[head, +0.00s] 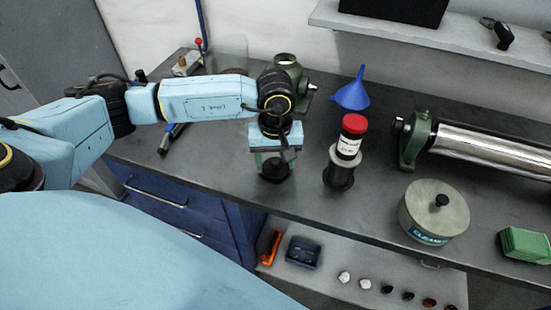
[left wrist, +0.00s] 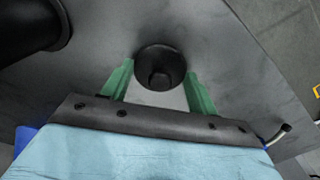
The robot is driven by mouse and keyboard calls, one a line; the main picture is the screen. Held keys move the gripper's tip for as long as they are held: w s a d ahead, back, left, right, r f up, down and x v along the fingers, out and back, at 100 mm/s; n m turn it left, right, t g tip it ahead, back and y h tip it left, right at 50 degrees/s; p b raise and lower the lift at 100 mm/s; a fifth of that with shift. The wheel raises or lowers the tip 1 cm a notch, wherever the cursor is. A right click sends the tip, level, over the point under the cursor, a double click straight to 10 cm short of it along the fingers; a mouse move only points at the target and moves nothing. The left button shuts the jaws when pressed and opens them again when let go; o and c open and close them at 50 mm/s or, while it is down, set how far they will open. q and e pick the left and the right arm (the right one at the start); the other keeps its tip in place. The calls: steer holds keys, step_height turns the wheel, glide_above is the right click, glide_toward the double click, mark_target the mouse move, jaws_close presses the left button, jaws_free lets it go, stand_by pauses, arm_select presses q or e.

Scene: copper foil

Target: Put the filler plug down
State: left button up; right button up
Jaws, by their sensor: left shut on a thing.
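The filler plug is a black round piece with a knob-like centre; it shows between the green fingers in the left wrist view (left wrist: 160,78) and as a dark disc under the gripper in the head view (head: 276,173). My left gripper (head: 274,160) points down over the grey workbench (head: 225,165) near its front edge and is shut on the plug. Its two green fingers flank the plug in the left wrist view. I cannot tell whether the plug touches the bench. My right gripper is not in view.
A red-capped bottle (head: 349,137) in a dark stand is right of my gripper. A blue funnel (head: 353,91) and green housing (head: 287,64) stand behind. A round lidded tin (head: 432,214) and steel cylinder (head: 485,146) are further right. Bench left of the gripper is mostly free.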

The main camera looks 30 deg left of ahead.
mark_target(275, 160)
arm_select(q)
steer(key=shift+f, duration=0.1)
steer(key=o, duration=1)
steer(key=shift+c, duration=0.2)
steer(key=shift+r, duration=0.2)
step_height(275, 160, up, 12)
